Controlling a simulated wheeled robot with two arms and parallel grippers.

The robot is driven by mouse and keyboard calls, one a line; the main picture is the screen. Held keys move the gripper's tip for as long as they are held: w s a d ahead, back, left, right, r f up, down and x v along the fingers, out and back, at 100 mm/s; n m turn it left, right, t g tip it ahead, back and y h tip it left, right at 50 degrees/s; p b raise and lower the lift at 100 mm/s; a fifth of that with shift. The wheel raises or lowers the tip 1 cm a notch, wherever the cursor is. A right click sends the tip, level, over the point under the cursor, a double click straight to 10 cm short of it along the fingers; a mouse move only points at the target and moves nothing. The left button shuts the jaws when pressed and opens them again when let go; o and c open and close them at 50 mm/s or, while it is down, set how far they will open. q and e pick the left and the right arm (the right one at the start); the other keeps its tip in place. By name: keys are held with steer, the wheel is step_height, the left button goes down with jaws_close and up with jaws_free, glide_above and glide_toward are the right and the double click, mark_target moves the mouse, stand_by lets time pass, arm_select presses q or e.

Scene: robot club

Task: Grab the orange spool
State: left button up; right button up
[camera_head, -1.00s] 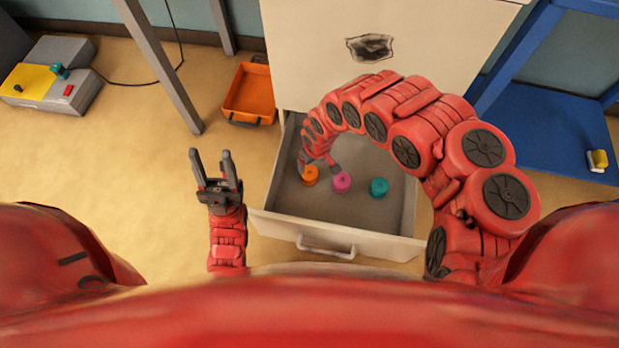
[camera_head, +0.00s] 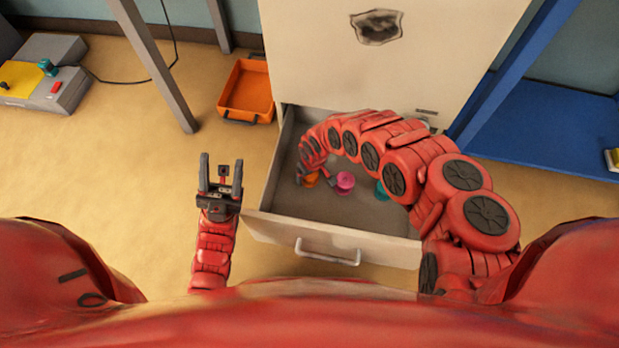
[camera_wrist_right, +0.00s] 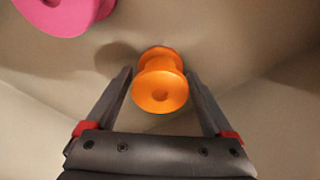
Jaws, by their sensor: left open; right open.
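The orange spool (camera_head: 311,180) stands in the open drawer (camera_head: 345,210), partly hidden by my right arm in the head view. In the right wrist view the orange spool (camera_wrist_right: 160,82) lies between the two fingers of my right gripper (camera_wrist_right: 160,92), near their tips. The fingers are apart, with a gap on each side of the spool. My right gripper (camera_head: 316,174) reaches down into the drawer in the head view. My left gripper (camera_head: 221,178) is open and empty, outside the drawer to its left.
A pink spool (camera_head: 345,182) is right of the orange one; it also shows in the right wrist view (camera_wrist_right: 62,12). A teal spool (camera_head: 381,191) is partly behind my right arm. Drawer walls surround them. An orange bin (camera_head: 248,92) and a grey table leg stand left of the cabinet (camera_head: 340,60).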

steer(key=shift+r, duration=0.1)
steer(key=c, duration=1.2)
steer(key=shift+r, duration=0.1)
